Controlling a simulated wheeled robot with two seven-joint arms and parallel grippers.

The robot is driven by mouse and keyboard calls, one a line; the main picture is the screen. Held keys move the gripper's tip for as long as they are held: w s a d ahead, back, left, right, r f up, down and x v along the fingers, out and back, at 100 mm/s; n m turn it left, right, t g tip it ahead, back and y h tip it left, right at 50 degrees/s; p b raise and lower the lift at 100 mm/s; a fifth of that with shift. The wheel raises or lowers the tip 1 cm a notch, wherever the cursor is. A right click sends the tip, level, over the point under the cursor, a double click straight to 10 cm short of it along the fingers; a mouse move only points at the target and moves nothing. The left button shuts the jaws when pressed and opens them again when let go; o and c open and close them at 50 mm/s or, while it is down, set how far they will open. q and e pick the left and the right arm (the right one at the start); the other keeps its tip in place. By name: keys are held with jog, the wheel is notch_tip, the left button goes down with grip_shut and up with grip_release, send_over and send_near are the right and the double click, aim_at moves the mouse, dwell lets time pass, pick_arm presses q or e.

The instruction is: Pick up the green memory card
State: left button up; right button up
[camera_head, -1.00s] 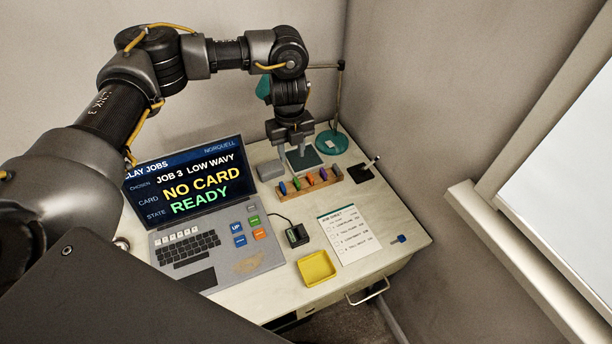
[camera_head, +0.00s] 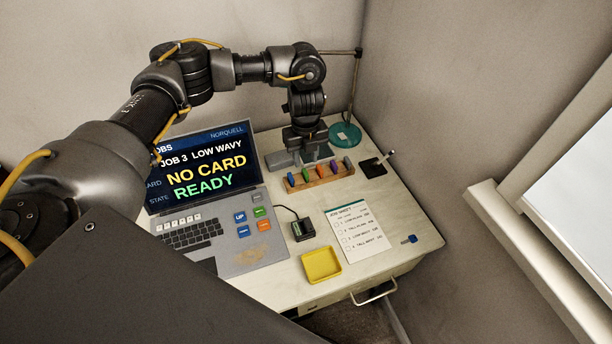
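A wooden rack (camera_head: 318,180) near the back of the desk holds several small coloured cards upright in a row. A greenish card (camera_head: 305,174) seems to stand left of the orange one, but the colours are hard to tell at this size. My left gripper (camera_head: 309,157) points down just behind the rack, with its fingers apart and nothing visible between them. The fingertips are partly lost against the grey things behind. My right gripper is not in view.
A laptop (camera_head: 205,172) reading "NO CARD READY" stands left. A small black reader (camera_head: 302,229), a yellow tray (camera_head: 321,265) and a job sheet (camera_head: 356,231) lie in front of the rack. A teal round base (camera_head: 345,135) with a pole stands behind it.

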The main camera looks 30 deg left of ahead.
aim_at(305, 172)
pick_arm(q)
notch_tip(305, 172, down, 5)
jog(key=shift+s+f, duration=0.1)
jog(key=shift+s, duration=0.05)
jog(key=shift+d, duration=0.1)
jog(key=shift+c, duration=0.5)
grip_shut()
